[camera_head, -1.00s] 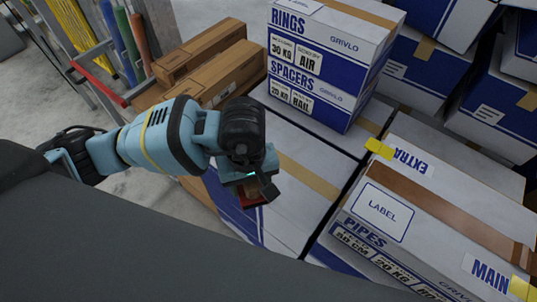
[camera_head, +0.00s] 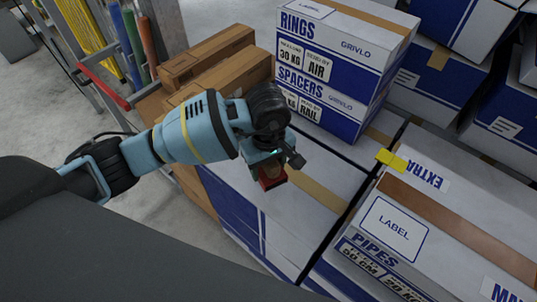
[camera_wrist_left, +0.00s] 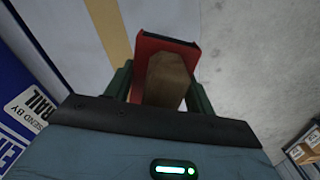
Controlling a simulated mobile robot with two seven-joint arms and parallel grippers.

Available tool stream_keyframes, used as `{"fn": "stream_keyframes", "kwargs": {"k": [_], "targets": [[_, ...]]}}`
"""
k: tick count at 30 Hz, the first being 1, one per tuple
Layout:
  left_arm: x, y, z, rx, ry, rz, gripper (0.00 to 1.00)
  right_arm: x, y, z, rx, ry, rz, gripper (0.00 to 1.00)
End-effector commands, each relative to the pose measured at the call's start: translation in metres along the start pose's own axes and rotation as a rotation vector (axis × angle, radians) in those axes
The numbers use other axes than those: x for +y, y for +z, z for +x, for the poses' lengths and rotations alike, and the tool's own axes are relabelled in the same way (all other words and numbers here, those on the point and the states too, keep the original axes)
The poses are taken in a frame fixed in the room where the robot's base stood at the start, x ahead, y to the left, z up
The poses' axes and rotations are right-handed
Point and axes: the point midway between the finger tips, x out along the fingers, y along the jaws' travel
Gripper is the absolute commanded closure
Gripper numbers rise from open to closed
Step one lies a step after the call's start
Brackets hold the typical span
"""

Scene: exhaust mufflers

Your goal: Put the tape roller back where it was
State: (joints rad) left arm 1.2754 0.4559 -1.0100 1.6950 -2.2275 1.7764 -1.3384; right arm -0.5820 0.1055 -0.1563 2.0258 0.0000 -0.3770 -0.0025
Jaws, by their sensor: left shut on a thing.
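My left gripper (camera_head: 275,172) is shut on the tape roller (camera_head: 271,178), which has a red frame and a brown roll of tape. The roller hangs below the gripper, over the white top of a large box (camera_head: 318,172) with a tan tape strip. I cannot tell whether it touches the box top. In the left wrist view the red and brown tape roller (camera_wrist_left: 167,75) sits between two green fingers (camera_wrist_left: 158,88). My right gripper is not in view.
RINGS and SPACERS boxes (camera_head: 345,50) stand stacked behind the gripper. A PIPES box (camera_head: 395,220) with a yellow tab (camera_head: 391,160) lies to the right. Brown cartons (camera_head: 215,65) lie at the back left. Part of the box top around the roller is clear.

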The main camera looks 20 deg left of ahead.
Motion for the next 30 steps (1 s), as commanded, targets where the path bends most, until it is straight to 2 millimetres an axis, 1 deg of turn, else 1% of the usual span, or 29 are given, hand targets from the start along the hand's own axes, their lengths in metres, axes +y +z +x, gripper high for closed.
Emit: {"fn": "stream_keyframes", "kwargs": {"k": [1, 3, 6, 9, 17, 20, 21, 24, 27, 30], "targets": [[0.005, -0.01, 0.001, -0.001, 0.0, -0.004, 0.79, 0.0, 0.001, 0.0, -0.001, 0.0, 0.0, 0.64], [0.012, -0.021, 0.002, -0.001, 0.001, -0.004, 0.79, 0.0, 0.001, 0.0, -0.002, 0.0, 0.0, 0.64], [0.019, -0.034, 0.003, -0.002, 0.001, -0.002, 0.79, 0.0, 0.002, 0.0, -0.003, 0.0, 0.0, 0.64], [0.023, -0.042, 0.004, -0.001, 0.0, 0.0, 0.79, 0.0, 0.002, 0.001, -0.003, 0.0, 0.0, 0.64], [0.026, -0.047, 0.005, 0.0, 0.001, 0.0, 0.79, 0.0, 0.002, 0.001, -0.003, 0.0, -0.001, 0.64], [0.03, -0.054, 0.005, -0.001, 0.002, -0.001, 0.79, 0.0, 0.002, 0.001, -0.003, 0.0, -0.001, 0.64], [0.029, -0.052, 0.013, -0.005, -0.001, 0.0, 0.79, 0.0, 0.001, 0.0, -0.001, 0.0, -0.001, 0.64], [0.029, -0.052, 0.029, -0.005, -0.002, 0.0, 0.79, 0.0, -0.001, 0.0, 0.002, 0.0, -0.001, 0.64], [0.029, -0.052, 0.037, -0.003, 0.001, 0.001, 0.79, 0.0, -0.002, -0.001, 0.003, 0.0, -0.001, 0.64], [0.029, -0.053, 0.041, -0.001, 0.001, 0.001, 0.79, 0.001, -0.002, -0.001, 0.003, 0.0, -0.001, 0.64]]}}
